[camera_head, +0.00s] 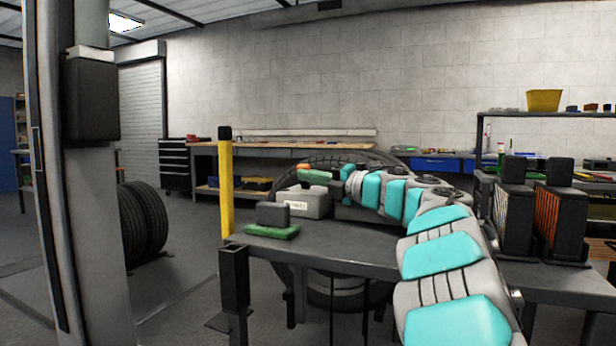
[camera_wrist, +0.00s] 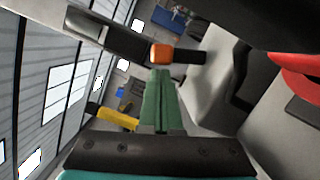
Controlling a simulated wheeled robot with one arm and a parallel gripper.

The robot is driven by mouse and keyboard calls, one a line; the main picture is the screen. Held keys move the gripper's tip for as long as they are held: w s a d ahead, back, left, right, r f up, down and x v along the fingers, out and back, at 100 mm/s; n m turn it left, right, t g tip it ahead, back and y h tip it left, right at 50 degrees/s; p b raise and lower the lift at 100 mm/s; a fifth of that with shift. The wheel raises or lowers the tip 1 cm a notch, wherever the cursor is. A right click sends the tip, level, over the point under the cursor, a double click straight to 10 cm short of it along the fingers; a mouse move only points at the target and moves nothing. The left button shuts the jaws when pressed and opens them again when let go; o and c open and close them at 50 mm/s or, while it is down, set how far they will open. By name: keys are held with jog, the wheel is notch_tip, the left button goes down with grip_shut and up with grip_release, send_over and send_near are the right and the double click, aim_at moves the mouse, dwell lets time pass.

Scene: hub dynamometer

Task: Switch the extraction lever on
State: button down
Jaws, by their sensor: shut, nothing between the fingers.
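The extraction lever appears to be the dark bar with an orange part (camera_wrist: 162,54) in the wrist view. A small orange part (camera_head: 303,166) also shows in the head view, above a grey box with a white label (camera_head: 297,206) on the bench. My gripper (camera_wrist: 160,72) has its green fingers shut together, with nothing between them. Their tips are close to the orange part; I cannot tell if they touch. In the head view my gripper (camera_head: 302,175) points left above the box. The lever's pivot and the label's text are not clear.
The dark bench (camera_head: 330,250) carries a dark block (camera_head: 273,214) beside a green pad (camera_head: 272,231) at the left. A yellow post (camera_head: 227,185) stands at its left corner. Heater-like units (camera_head: 560,220) stand at the right. A large tyre is behind the box.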

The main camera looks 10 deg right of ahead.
jog(key=shift+w+r+m+p, duration=0.1)
jog(key=shift+r+m+p, duration=0.2)
jog(key=shift+p, duration=0.4)
